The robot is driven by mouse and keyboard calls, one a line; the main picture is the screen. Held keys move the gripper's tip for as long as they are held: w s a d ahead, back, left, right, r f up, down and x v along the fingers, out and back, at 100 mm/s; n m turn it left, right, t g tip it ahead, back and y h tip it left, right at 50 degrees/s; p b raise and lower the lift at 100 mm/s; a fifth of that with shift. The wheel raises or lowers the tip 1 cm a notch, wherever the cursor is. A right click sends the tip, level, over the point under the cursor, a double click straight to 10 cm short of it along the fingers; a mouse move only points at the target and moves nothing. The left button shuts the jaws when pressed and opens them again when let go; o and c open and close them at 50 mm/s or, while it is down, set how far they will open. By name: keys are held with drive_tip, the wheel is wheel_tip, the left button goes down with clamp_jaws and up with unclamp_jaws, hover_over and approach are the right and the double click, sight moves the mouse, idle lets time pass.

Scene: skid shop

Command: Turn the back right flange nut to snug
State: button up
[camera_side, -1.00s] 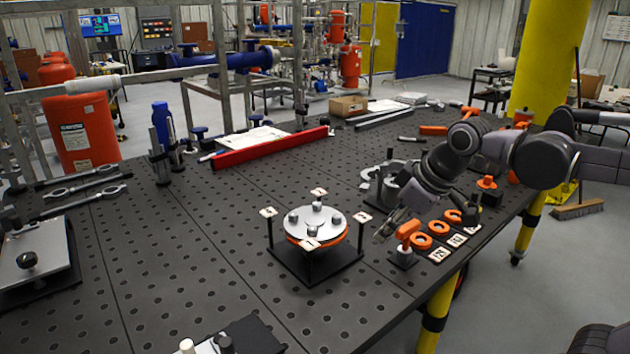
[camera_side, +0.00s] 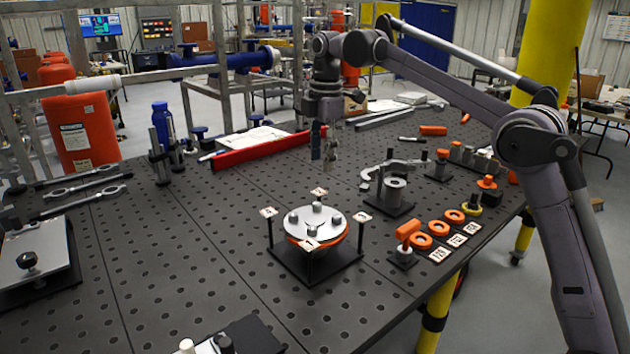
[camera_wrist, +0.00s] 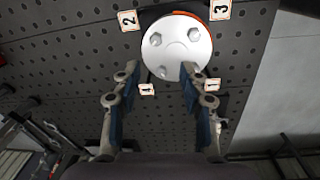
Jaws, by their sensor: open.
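The round silver flange (camera_side: 316,219) with an orange rim sits on a black stand. In the side view several nuts stand on its top, including a back one (camera_side: 318,206) and a right one (camera_side: 337,218); I cannot tell which is the back right nut. My gripper (camera_side: 325,165) points down, open and empty, above the table and apart from the flange. In the wrist view the flange (camera_wrist: 178,52) lies ahead, between and beyond my open fingers (camera_wrist: 159,72). Three nuts show there, one at upper right (camera_wrist: 194,33); the right finger covers part of the flange.
Numbered tags surround the flange, including tag 3 (camera_wrist: 221,9) and tag 2 (camera_wrist: 128,20). Orange rings (camera_side: 438,228) and an orange-handled piece (camera_side: 407,232) stand to its right. A grey cylinder on a stand (camera_side: 395,189) is behind them. A red bar (camera_side: 262,151) lies behind the flange.

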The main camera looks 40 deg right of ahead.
sight(318, 203)
drive_tip(key=shift+n+g, duration=0.4)
drive_tip(key=shift+n, duration=0.5)
drive_tip(key=shift+w+f, duration=0.25)
drive_tip(key=shift+f, duration=1.75)
drive_tip(key=shift+w+f, duration=0.3)
drive_tip(key=shift+f, duration=1.75)
drive_tip(key=shift+w+f, duration=0.25)
drive_tip(key=shift+f, duration=1.75)
clamp_jaws()
